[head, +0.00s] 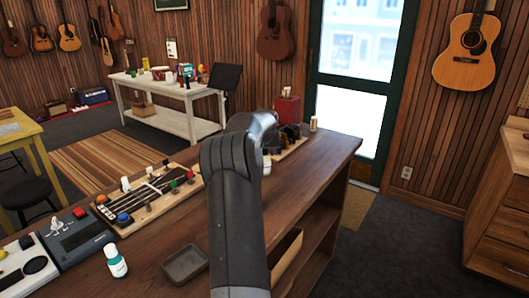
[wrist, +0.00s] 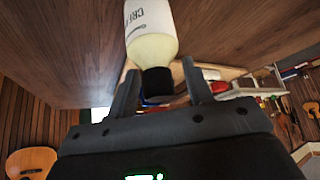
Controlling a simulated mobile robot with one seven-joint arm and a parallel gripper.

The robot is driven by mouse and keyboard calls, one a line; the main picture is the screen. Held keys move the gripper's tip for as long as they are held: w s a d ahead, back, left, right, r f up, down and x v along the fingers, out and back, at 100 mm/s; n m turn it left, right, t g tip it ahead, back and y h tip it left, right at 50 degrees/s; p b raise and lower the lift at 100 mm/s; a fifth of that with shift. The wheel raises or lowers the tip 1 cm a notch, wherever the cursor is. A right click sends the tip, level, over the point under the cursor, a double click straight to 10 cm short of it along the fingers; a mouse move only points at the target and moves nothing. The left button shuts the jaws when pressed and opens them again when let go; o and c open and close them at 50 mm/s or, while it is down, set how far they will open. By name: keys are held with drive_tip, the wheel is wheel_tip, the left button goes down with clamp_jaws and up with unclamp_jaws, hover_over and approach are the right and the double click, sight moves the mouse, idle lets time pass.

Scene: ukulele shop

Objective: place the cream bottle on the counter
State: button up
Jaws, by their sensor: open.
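The cream bottle (wrist: 151,38) has a white label reading "CRE…", a pale yellow shoulder and a black cap. It appears upside down in the wrist view, with the wooden counter (wrist: 70,45) behind it. My gripper (wrist: 160,66) is open, with one finger on each side of the cap; a gap shows between cap and fingers. In the head view, my arm hides the gripper, and a small pale bottle, likely the cream bottle (head: 266,166), shows partly beside the arm on the counter (head: 170,235).
A teal-labelled bottle (head: 116,262), a dark square tray (head: 185,264) and a ukulele-like board (head: 148,195) lie on the counter's left part. A red box (head: 287,110) and another small bottle (head: 313,123) stand at the far end. Bare wood lies between the board and my arm.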

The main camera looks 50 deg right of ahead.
drive_tip(key=shift+r, duration=0.1)
drive_tip(key=shift+s+a+r, duration=0.1)
drive_tip(key=shift+r, duration=0.25)
drive_tip(key=v, duration=1.1)
drive_tip(key=shift+a, duration=0.2)
drive_tip(key=a+r+n+t+y, duration=0.1)
drive_tip(key=a+r+n+y, duration=0.15)
drive_tip(key=a, duration=1.65)
drive_tip(key=a+r+n+t+y, duration=0.15)
drive_tip(key=a+r, duration=0.25)
drive_tip(key=a, duration=1.5)
drive_tip(key=s+a+f+n, duration=0.3)
drive_tip(key=s+a+f, duration=0.1)
drive_tip(key=s+a, duration=0.5)
drive_tip(key=s+a+f+n+y, duration=0.1)
drive_tip(key=s+a+f+n, duration=0.2)
drive_tip(key=s+a, duration=0.6)
drive_tip(key=a+f+g, duration=0.1)
drive_tip(key=a+f, duration=0.1)
drive_tip(key=a, duration=0.2)
drive_tip(key=shift+a+n, duration=0.3)
drive_tip(key=shift+a, duration=0.1)
